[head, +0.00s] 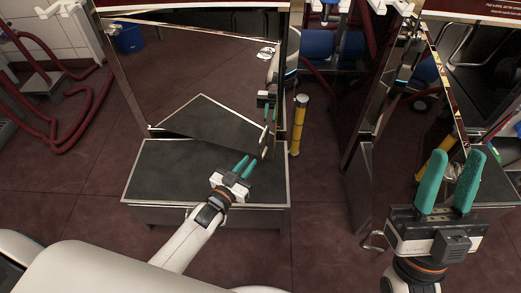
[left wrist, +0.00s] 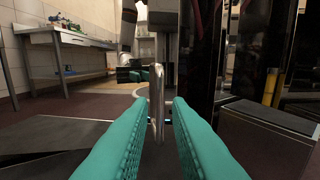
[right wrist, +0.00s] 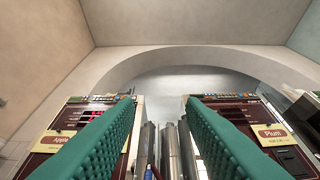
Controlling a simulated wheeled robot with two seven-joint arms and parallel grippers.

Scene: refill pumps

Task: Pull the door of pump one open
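The mirror-like door (head: 195,75), which I take as pump one's, is at left in the head view. My left gripper (head: 248,165) is at the door's lower right edge, fingers apart. In the left wrist view a narrow upright metal piece (left wrist: 157,105) shows between the open fingers (left wrist: 157,102), with gaps beside it; I cannot tell if it is the door edge or a handle. My right gripper (head: 453,165) is open and empty, fingers pointing up.
A second pump with mirrored sides (head: 380,120) stands at right, close to my right gripper. A yellow post (head: 298,128) stands between the pumps. Floor left of the plinth is clear.

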